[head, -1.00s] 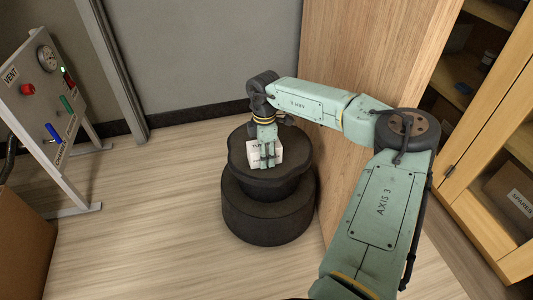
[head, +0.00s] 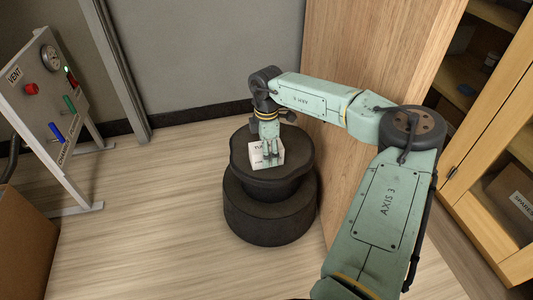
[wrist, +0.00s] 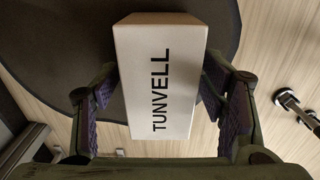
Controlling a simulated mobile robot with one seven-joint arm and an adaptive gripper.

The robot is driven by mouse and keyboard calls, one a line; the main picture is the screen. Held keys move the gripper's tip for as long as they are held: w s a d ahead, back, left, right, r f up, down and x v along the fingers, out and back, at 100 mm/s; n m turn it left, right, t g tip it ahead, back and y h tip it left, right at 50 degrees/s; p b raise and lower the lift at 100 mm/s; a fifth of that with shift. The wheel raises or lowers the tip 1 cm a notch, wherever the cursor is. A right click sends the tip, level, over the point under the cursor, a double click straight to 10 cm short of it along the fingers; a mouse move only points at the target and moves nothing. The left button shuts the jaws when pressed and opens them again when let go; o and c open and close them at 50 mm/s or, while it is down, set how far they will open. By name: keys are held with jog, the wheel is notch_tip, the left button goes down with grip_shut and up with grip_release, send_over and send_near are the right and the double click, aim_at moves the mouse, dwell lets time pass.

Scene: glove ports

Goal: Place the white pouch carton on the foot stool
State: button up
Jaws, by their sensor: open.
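The white pouch carton (head: 259,156) is on the round black top of the foot stool (head: 288,177) in the head view. In the wrist view the carton (wrist: 160,82) stands between my fingers with "TUNVELL" on its face, and the dark stool top (wrist: 75,50) lies behind it. My gripper (head: 270,158) is over the carton. In the wrist view my gripper (wrist: 163,105) is open, with its purple-padded fingers on both sides of the carton and a gap showing at the left finger. The carton's underside is hidden.
A control panel on a stand (head: 45,95) and a brown box (head: 25,240) are at left. The floor (head: 150,200) left of the stool is clear.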

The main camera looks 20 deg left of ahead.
notch_tip(320, 180, up, 10)
jog(key=shift+r+p, duration=0.2)
jog(key=shift+p, duration=0.5)
